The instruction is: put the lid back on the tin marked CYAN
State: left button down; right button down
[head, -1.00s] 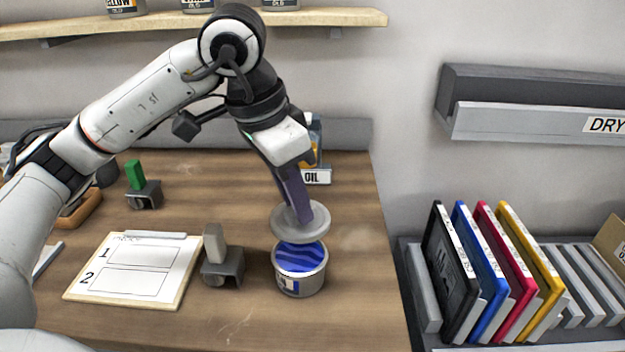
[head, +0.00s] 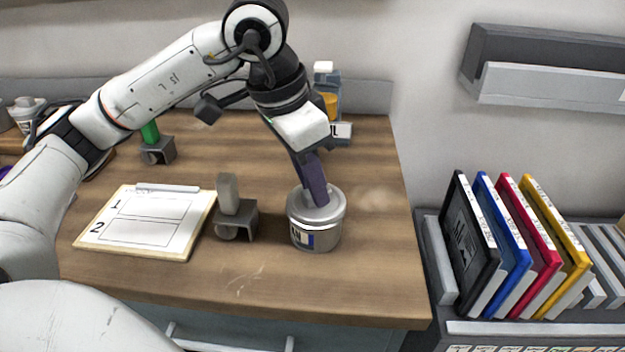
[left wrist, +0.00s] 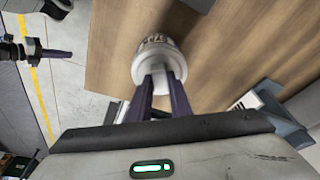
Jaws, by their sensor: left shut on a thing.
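The grey round lid (head: 335,209) lies level over the tin's mouth and hides the blue ink. It looks down on the rim, though a thin gap cannot be ruled out. My left gripper (head: 318,202) is shut on the lid's top from above. The left wrist view shows both purple fingers at the lid (left wrist: 158,79). My right gripper (left wrist: 56,53) shows at that view's left edge, its jaws unclear.
A grey stand with a stamp (head: 236,218) is close left of the tin, with a clipboard (head: 150,222) beyond it. An oil bottle (head: 327,85) stands behind. Coloured upright cases (head: 520,245) fill a rack to the right. The desk's front strip is clear.

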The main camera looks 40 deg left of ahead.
dwell(1.1)
pick_arm(q)
jog(key=shift+f+b, duration=0.15)
jog(key=shift+b, duration=0.75)
dwell(1.1)
dwell(0.3)
jog(key=c, duration=1)
grip_release()
jog(key=shift+c, duration=0.2)
jog(key=shift+r+p, duration=2.55)
jog(key=shift+r, duration=1)
